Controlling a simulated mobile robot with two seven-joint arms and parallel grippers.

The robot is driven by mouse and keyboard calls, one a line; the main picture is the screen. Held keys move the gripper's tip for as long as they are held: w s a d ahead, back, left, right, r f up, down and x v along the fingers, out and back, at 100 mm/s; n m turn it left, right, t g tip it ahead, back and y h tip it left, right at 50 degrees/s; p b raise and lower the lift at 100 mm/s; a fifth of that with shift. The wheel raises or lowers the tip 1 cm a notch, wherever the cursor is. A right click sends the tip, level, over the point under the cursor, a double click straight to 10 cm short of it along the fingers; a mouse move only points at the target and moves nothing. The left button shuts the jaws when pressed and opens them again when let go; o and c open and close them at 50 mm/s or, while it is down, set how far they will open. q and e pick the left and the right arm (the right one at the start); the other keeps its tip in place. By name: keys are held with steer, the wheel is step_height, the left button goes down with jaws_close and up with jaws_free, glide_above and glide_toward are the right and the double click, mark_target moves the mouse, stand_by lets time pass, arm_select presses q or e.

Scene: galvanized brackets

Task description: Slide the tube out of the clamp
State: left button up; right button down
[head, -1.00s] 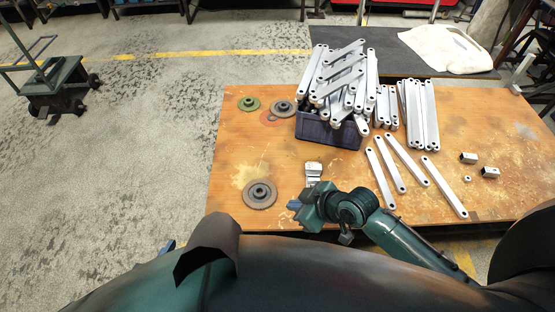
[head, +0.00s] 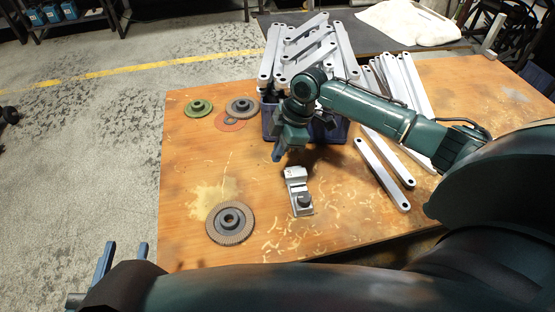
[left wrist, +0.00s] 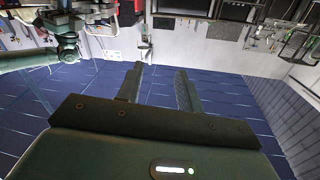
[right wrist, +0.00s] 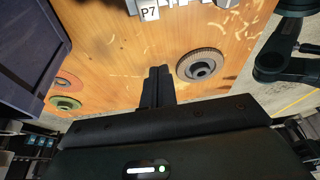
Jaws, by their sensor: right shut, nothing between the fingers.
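A silver clamp (head: 296,178) stands on the wooden table near its middle front. A dark round part (head: 304,199) sits at its near end; I cannot tell whether it is the tube or a knob. The clamp's edge and a white P7 label (right wrist: 150,13) show at the top of the right wrist view. My right gripper (head: 277,154) is shut and empty, above the table behind the clamp and apart from it. It also shows in the right wrist view (right wrist: 159,72). My left gripper (head: 124,250) is open and empty off the table's left front; its fingers stand apart in the left wrist view (left wrist: 159,72).
A dark crate (head: 335,131) heaped with galvanized brackets (head: 305,50) stands behind my right gripper. More loose brackets (head: 383,173) lie to the right, partly behind my arm. A grinding disc (head: 230,222) lies left of the clamp; a green disc (head: 198,108) lies farther back.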

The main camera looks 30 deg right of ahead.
mark_target(292, 174)
steer(key=b+x, duration=0.3)
steer(key=x, duration=0.6)
steer(key=shift+f, duration=0.15)
steer(key=d, duration=0.1)
steer(key=d+b, duration=0.1)
steer(key=shift+s+d, duration=0.35)
steer(key=shift+d, duration=0.05)
steer(key=shift+s+d+r, duration=0.1)
steer(key=shift+d+r, duration=0.15)
steer(key=shift+d, duration=0.25)
arm_select(q)
steer(key=shift+s+d+m+t+h, duration=0.1)
steer(key=shift+d+m+t+h, duration=0.2)
steer(key=shift+d+t+h, duration=0.5)
arm_select(e)
steer(key=shift+d, duration=0.1)
arm_select(q)
steer(key=shift+a+r, duration=0.1)
arm_select(e)
steer(key=shift+d+r, duration=0.1)
